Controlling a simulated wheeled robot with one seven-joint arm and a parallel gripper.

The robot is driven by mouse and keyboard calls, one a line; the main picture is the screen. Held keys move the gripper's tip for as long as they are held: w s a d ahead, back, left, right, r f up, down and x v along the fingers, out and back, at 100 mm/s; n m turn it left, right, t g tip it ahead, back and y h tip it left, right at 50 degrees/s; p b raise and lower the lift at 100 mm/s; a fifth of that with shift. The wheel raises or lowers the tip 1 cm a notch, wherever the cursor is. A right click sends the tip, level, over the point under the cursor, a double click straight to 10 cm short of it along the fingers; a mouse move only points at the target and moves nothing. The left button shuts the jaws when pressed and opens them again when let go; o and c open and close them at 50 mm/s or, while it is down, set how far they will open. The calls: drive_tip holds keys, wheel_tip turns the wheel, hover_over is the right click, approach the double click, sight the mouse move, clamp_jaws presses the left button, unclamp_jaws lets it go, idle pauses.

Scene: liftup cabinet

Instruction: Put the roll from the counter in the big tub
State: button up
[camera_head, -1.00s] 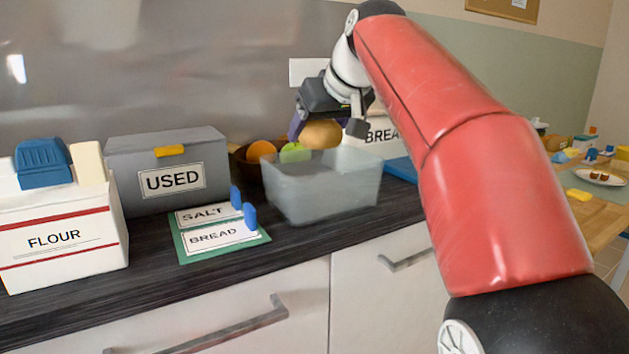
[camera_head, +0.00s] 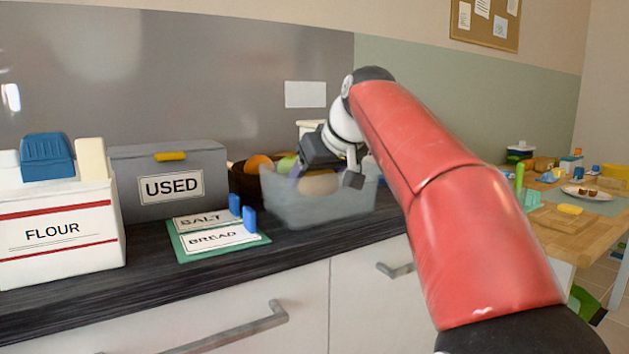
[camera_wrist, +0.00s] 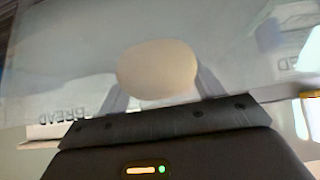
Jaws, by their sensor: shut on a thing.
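The roll (camera_head: 318,183) is light brown and rounded. My gripper (camera_head: 322,180) is shut on it, at the translucent big tub (camera_head: 300,212) on the counter. In the head view the roll shows through or just behind the tub's wall, low in its opening; whether it touches the bottom I cannot tell. In the wrist view the roll (camera_wrist: 158,69) sits between my two fingers, with the pale tub wall around it.
A grey box labelled USED (camera_head: 170,185), a FLOUR box (camera_head: 55,232) and a green board with SALT and BREAD cards (camera_head: 222,238) stand to the left. A dark bowl of fruit (camera_head: 243,180) is close behind the tub. A wooden table (camera_head: 575,225) is at the right.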

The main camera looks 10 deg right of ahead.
drive_tip(key=shift+f, duration=0.1)
drive_tip(key=shift+f+b, duration=0.5)
drive_tip(key=shift+f, duration=0.05)
drive_tip(key=o, duration=1)
drive_tip(key=shift+r, duration=0.15)
drive_tip(key=shift+r+p, duration=0.35)
drive_tip(key=shift+p, duration=0.05)
drive_tip(key=p+v, duration=0.2)
drive_tip(key=v, duration=0.9)
drive_tip(key=shift+s+r, duration=0.1)
drive_tip(key=shift+r, duration=0.3)
drive_tip(key=shift+s+d+r, duration=0.1)
drive_tip(key=shift+s+r, duration=0.05)
drive_tip(key=shift+s, duration=0.1)
